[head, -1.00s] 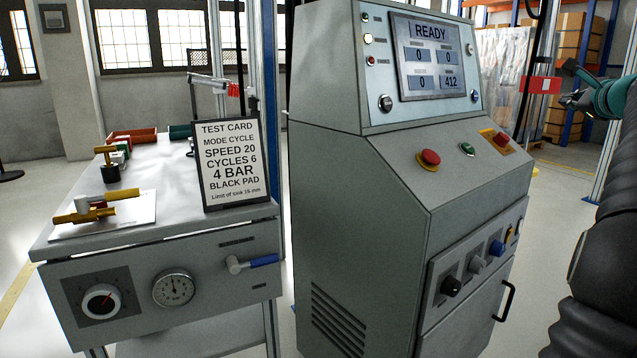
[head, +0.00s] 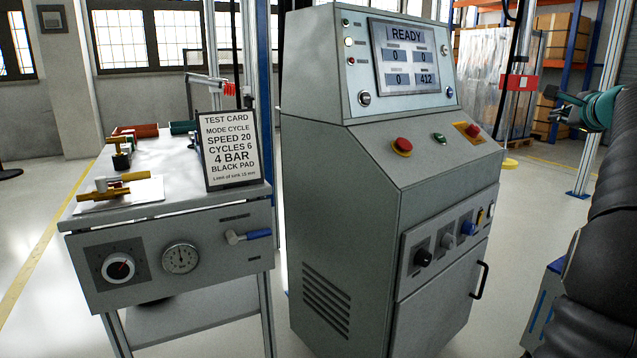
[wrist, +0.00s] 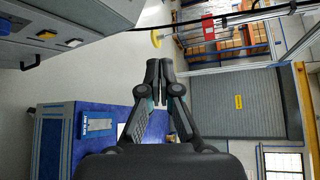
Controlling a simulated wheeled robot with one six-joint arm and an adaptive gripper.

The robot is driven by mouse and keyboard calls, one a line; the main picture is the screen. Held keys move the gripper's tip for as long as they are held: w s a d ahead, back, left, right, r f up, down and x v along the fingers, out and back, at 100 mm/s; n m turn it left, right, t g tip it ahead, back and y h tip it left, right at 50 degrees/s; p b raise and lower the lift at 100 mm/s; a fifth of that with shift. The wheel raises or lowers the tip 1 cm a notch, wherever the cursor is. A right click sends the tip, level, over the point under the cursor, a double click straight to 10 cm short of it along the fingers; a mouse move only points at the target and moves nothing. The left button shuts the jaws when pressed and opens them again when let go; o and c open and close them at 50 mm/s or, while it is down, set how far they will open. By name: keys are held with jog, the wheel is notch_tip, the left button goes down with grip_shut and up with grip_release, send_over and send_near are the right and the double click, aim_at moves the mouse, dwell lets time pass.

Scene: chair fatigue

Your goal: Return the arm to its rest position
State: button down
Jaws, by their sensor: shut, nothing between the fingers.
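My gripper (wrist: 160,72) is in the middle of the wrist view, its two fingers together with nothing between them. In the head view my gripper (head: 556,98) shows small at the right edge, pointing left, beside the control cabinet and apart from it. My arm runs down the right edge of the head view. The grey control cabinet (head: 345,230) stands in the middle, its screen (head: 405,56) reading READY with 412 at lower right. Its edge also shows at the upper left of the wrist view (wrist: 85,15).
A bench (head: 200,215) with a test card (head: 229,150), a dial (head: 118,267) and a gauge (head: 181,259) stands at left. A blue cart (wrist: 60,140) is at lower left in the wrist view. Racks with boxes (head: 565,40) stand behind.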

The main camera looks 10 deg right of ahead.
notch_tip(320, 180, down, 11)
jog(key=s+a+n+g+y, duration=0.1)
jog(key=s+a+n+g, duration=0.1)
jog(key=n+g, duration=0.15)
jog(key=s+a+f+n+g+y+p, duration=0.1)
jog(key=s+a+f+n+g, duration=0.1)
jog(key=a+f+n, duration=0.45)
jog(key=s+a+f+n+g+y, duration=0.1)
jog(key=s+a+f+g, duration=0.2)
jog(key=a, duration=0.7)
jog(key=s+a+f+n+p, duration=0.1)
jog(key=s+a+f+n, duration=0.1)
jog(key=s+a+n, duration=0.2)
jog(key=s+a+f+n+y+p, duration=0.1)
jog(key=s+a+f+n, duration=0.2)
jog(key=s+a, duration=0.7)
jog(key=s+a+f+n+p, duration=0.1)
jog(key=s+a+f+n, duration=0.2)
jog(key=a, duration=1.5)
jog(key=s+n, duration=0.4)
jog(key=shift+y, duration=0.4)
jog(key=shift+a+g, duration=0.1)
jog(key=shift+g, duration=0.15)
